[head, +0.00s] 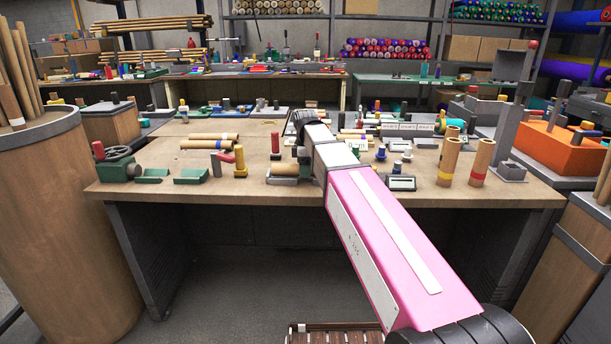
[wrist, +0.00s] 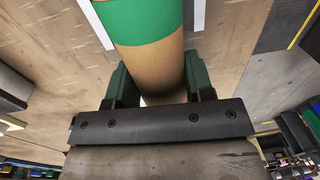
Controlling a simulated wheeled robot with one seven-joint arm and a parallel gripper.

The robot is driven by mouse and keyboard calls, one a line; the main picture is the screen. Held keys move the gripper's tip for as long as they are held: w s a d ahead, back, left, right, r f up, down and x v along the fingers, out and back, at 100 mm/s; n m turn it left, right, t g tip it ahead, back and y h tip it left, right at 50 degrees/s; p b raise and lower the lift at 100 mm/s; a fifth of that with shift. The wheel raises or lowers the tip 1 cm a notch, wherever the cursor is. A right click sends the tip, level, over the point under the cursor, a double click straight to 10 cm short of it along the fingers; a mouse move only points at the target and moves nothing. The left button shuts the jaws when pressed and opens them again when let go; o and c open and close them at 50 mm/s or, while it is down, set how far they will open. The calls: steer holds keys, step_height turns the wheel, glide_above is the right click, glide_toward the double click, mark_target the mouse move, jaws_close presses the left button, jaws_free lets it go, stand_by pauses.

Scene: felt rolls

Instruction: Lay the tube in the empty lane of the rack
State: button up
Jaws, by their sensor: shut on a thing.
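In the wrist view my gripper (wrist: 158,84) is shut on a cardboard tube (wrist: 150,62). The tube is tan with a wide green band (wrist: 142,20), and it runs between the two dark green fingers to the top edge. Its far end is out of frame. In the head view my pink and white arm reaches over the workbench (head: 245,190); its end hides my fingers, and I cannot clearly make out the held tube there. Two tan tubes (head: 205,144) lie side by side left of my arm. I cannot tell which fixture is the rack or see its empty lane.
A green-based clamp (head: 118,168), a yellow post (head: 240,161) and small green blocks stand on the left of the bench. A large wooden drum (head: 60,220) is at far left.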

steer(key=shift+r, duration=1.15)
stand_by(0.5)
steer(key=shift+r, duration=1.6)
stand_by(0.3)
